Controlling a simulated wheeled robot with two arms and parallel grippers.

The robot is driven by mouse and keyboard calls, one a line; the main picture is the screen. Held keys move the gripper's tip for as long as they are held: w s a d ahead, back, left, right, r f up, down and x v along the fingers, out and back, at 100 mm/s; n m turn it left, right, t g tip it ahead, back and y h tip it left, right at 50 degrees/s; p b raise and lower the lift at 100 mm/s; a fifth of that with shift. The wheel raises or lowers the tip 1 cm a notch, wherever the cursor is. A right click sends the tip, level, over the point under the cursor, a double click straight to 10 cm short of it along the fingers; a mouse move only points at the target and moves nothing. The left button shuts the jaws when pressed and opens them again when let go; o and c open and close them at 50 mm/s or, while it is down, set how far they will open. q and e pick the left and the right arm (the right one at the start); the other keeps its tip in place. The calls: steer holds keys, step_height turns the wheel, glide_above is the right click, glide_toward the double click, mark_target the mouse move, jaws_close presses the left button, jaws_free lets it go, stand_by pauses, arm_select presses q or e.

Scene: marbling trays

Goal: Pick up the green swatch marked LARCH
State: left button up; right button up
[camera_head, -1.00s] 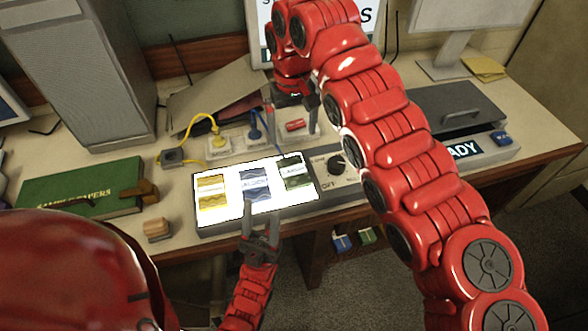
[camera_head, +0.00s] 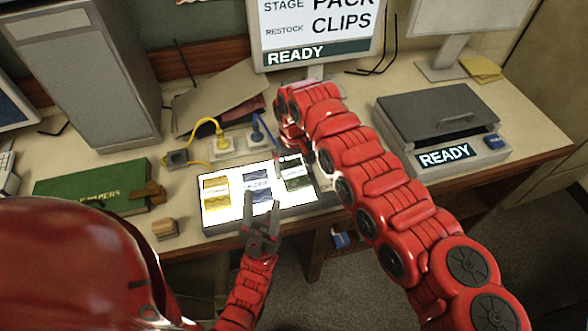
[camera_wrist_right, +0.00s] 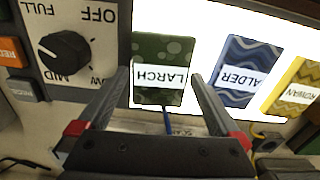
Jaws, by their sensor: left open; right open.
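The green swatch marked LARCH (camera_wrist_right: 163,68) lies on the lit panel (camera_wrist_right: 210,40) in the right wrist view. It also shows in the head view (camera_head: 294,174), close to my right arm. My right gripper (camera_wrist_right: 160,80) is open, its fingers on either side of the swatch's label end; contact cannot be told. My left gripper (camera_head: 262,204) is open and empty at the panel's front edge, by the blue swatch.
The blue ALDER swatch (camera_wrist_right: 246,70) and yellow ROWAN swatch (camera_wrist_right: 294,88) lie beside LARCH. A dial knob (camera_wrist_right: 65,54) sits beside the panel. A green book (camera_head: 90,187) and wooden block (camera_head: 165,228) lie left.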

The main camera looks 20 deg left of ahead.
steer(key=shift+f, duration=0.35)
steer(key=c, duration=1.1)
steer(key=shift+o, duration=0.2)
steer(key=shift+r, duration=0.2)
